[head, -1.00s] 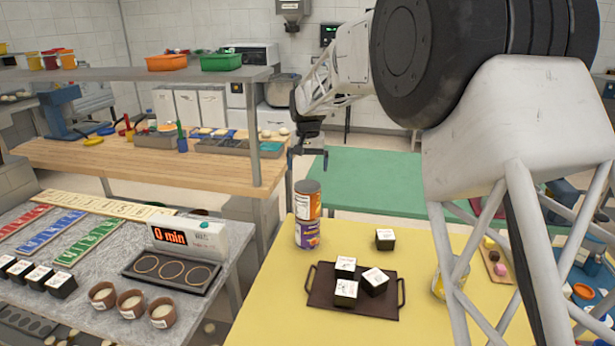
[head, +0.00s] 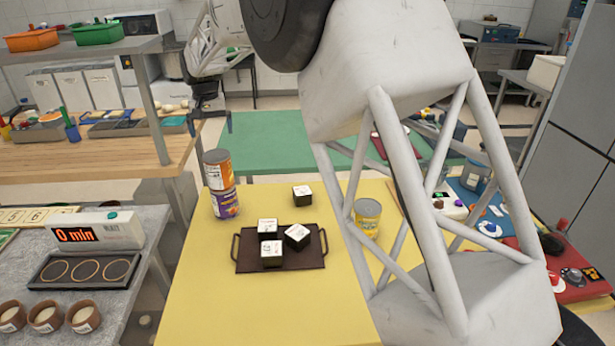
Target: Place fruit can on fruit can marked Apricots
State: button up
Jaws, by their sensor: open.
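Two fruit cans stand stacked at the left of the yellow table: an orange-and-white can (head: 217,169) rests upright on a purple can (head: 225,204). A yellow can (head: 367,219) stands alone further right, partly behind my arm's lattice link. The labels are too small to read, so I cannot tell which is marked Apricots. My gripper (head: 208,124) is open and empty, pointing down, above and beyond the stack in the picture and apart from it.
A dark tray (head: 246,266) with several black-and-white cubes lies right of the stack. Another cube (head: 302,196) sits behind it. A grey counter with a timer (head: 98,232) is at left, a green table (head: 265,135) behind. The yellow table's front is clear.

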jog(key=shift+d, duration=0.1)
jog(key=s+d+r+m+t, duration=0.1)
jog(key=s+d+r, duration=0.3)
jog(key=s+d, duration=0.7)
jog(key=s+d+r, duration=0.5)
jog(key=s+d, duration=0.5)
jog(key=d, duration=0.3)
jog(key=s+d+f, duration=0.3)
jog(key=s+d, duration=0.1)
jog(key=s, duration=0.6)
jog(key=s+d+f+t, duration=0.1)
jog(key=s+d+f, duration=0.2)
jog(key=s, duration=0.7)
jog(key=s+d+f+m, duration=0.1)
jog(key=s+d+f, duration=0.2)
jog(key=s+d, duration=0.4)
jog(key=s, duration=0.4)
jog(key=shift+d+t, duration=0.2)
jog(key=shift+t, duration=0.1)
jog(key=shift+f, duration=0.1)
